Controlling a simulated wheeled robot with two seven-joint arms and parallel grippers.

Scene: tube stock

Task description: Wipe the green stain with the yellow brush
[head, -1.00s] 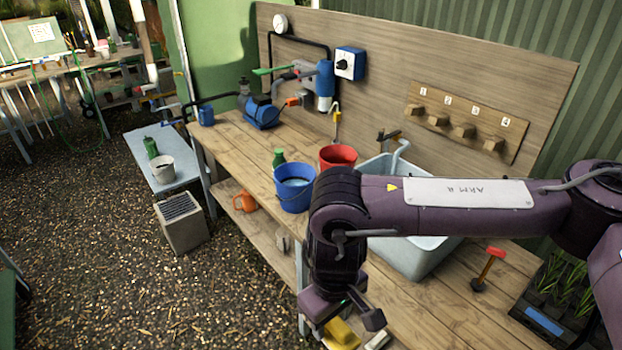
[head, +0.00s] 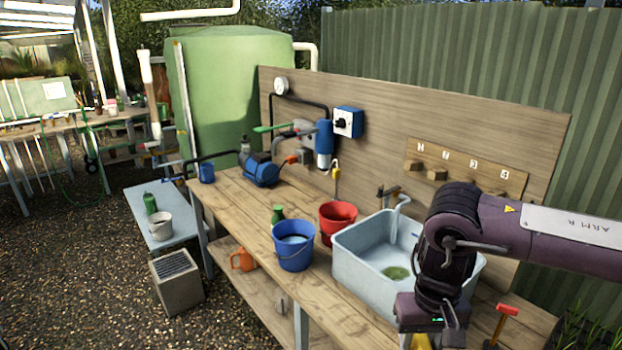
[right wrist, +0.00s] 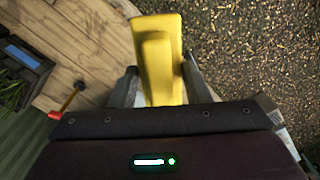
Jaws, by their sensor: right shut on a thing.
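The green stain (head: 397,272) is a roundish patch on the floor of the pale grey sink (head: 345,268) in the head view. My right gripper (right wrist: 160,82) is shut on the yellow brush (right wrist: 160,55), which sticks out beyond the fingers in the right wrist view. In the head view only a bit of the brush (head: 421,342) shows at the bottom edge, below my right wrist. The brush is in front of the sink and apart from the stain. My right arm covers the right part of the sink. My left gripper is not in view.
A red bucket (head: 338,222) and a blue bucket (head: 294,246) stand on the wooden bench left of the sink. A tap (head: 400,203) overhangs the sink's back. A red-topped tool (head: 502,322) stands right of my wrist. The bench's front edge drops to gravel (head: 90,290).

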